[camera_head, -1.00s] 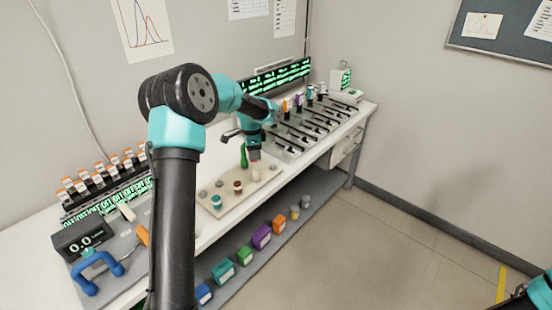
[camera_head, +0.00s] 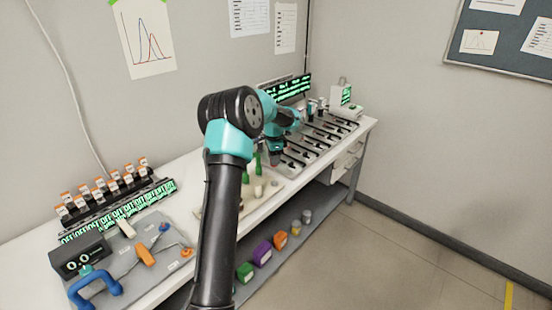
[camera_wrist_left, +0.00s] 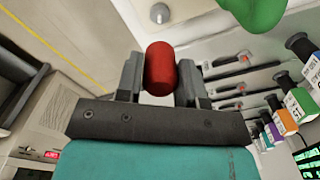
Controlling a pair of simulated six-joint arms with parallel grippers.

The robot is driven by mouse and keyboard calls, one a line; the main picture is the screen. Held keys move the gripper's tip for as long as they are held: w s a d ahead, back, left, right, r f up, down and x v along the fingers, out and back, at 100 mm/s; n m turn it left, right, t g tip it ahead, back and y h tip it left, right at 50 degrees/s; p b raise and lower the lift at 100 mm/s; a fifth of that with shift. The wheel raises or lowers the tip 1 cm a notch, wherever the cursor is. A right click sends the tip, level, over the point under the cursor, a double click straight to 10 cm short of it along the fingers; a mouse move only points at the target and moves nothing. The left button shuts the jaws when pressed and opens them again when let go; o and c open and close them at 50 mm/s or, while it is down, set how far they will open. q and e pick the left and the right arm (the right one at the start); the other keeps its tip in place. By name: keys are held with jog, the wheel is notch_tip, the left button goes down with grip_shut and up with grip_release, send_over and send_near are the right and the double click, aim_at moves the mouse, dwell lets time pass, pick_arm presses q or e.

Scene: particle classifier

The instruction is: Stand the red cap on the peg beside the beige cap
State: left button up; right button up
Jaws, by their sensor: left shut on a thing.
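My left gripper (camera_wrist_left: 160,65) is shut on the red cap (camera_wrist_left: 160,70), which shows between its two fingers in the left wrist view. In the head view my left gripper (camera_head: 274,158) is above the bench, near the right end of the beige board (camera_head: 282,186). The beige cap (camera_head: 259,191) stands on that board, left of and below the gripper in the picture. A bare grey peg (camera_head: 274,183) is beside it. A grey peg (camera_wrist_left: 160,13) also shows on the board in the left wrist view, beyond the red cap and apart from it. My right gripper is out of view.
A green upright thing (camera_head: 258,163) stands by the board; a green shape (camera_wrist_left: 255,12) is close in the left wrist view. Slotted metal racks (camera_head: 310,142) lie to the right. My left arm hides part of the board. Coloured boxes (camera_head: 262,252) sit on the lower shelf.

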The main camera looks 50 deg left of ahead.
pick_arm(q)
jog(key=shift+m, duration=0.3)
jog(key=shift+f, duration=2.95)
jog(key=shift+f, duration=1.75)
jog(key=o, duration=1)
jog(key=shift+o, duration=0.2)
jog(key=shift+r, duration=0.1)
notch_tip(320, 180, up, 17)
jog(key=shift+r, duration=0.15)
